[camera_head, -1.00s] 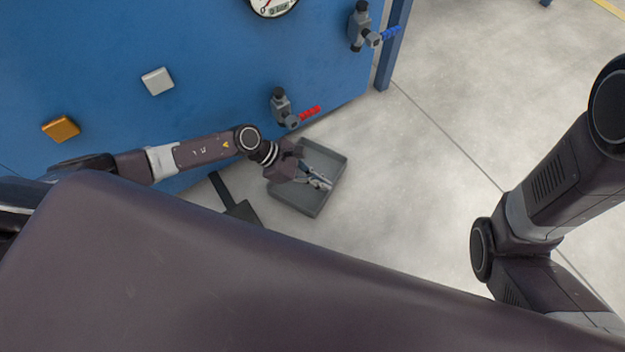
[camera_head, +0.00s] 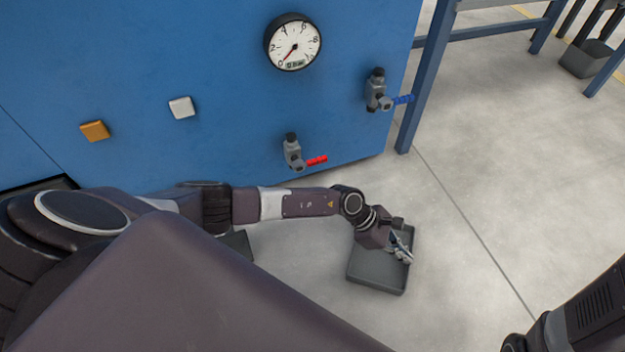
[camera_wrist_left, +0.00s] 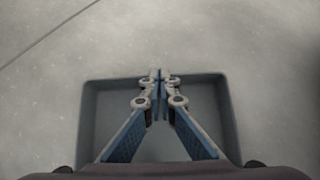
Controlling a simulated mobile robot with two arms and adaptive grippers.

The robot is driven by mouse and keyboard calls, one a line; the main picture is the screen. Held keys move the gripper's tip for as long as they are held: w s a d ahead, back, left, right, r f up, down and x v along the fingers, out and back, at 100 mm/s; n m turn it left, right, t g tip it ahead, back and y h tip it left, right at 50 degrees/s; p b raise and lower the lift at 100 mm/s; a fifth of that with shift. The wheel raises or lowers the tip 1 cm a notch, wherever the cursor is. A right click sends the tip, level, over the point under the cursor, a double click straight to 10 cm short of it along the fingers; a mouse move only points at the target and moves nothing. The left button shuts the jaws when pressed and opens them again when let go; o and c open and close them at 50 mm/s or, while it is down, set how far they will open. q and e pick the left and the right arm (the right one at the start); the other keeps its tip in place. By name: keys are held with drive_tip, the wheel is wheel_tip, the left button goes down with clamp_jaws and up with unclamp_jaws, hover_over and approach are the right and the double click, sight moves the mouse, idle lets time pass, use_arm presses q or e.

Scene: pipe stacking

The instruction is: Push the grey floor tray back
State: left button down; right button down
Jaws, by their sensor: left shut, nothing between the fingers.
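The grey floor tray (camera_head: 376,275) lies on the concrete floor, right of and below the red-handled valve. A floor gap separates it from the blue panel. My left gripper (camera_head: 402,248) is at the tray's right part, over its inside in the head view. In the left wrist view, the tray's far rim (camera_wrist_left: 110,82) runs behind the shut, empty fingertips (camera_wrist_left: 158,76). The fingers look close to that rim; I cannot tell whether they touch it. The near side of the tray is hidden by my gripper. My right gripper is out of view.
The blue panel (camera_head: 200,60) carries a gauge (camera_head: 293,42), a red-handled valve (camera_head: 296,155) and a blue-handled valve (camera_head: 380,92). A dark object (camera_head: 237,245) lies left of the tray, partly hidden by my arm. Open floor (camera_head: 470,290) lies right of the tray.

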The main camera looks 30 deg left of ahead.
use_arm(q)
drive_tip(key=shift+w+d, duration=0.2)
drive_tip(key=shift+d, duration=0.65)
drive_tip(key=shift+w+d, duration=0.15)
drive_tip(key=shift+d, duration=0.75)
drive_tip(key=shift+w+d, duration=0.2)
drive_tip(key=shift+d, duration=0.65)
